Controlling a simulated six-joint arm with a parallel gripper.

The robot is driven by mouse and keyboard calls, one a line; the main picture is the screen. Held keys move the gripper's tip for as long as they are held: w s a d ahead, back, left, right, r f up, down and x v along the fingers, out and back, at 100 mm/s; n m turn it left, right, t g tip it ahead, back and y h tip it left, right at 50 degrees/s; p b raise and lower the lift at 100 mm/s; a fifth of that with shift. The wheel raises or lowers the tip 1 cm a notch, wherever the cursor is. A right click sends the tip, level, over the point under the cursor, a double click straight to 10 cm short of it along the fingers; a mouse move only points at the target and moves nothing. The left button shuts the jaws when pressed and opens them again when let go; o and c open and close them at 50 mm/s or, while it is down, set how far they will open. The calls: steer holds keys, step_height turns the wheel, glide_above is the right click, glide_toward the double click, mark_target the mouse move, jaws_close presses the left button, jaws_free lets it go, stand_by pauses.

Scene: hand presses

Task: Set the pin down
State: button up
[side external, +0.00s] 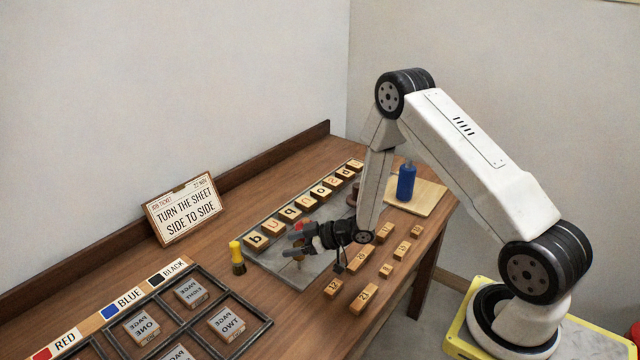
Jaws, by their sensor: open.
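My gripper (293,244) is open over the grey plate (265,262), its fingers pointing left. A small tan and brass-coloured piece (299,258) shows just below the fingers and may be the pin; I cannot tell whether it touches them or stands on the plate. A small red thing (302,226) shows just behind the gripper, partly hidden by it. A row of wooden letter blocks (289,214) lies along the back of the plate.
A yellow-topped dark bottle (237,258) stands left of the plate. Several numbered wooden blocks (360,258) lie at right. A blue bottle (405,183) stands on a board (428,195). A divided tray (262,322) is at front left, a ticket sign (183,208) behind.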

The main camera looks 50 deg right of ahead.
steer(key=v, duration=1.1)
steer(key=shift+s, duration=0.15)
steer(key=shift+d+r, duration=0.1)
stand_by(0.3)
steer(key=s+a+r+m+g+h, duration=0.6)
steer(key=s+a+r+g, duration=0.3)
steer(key=s, duration=0.1)
steer(key=shift+s+a+r+h, duration=0.3)
steer(key=shift+s+a+r, duration=0.05)
steer(key=shift+s+a, duration=0.05)
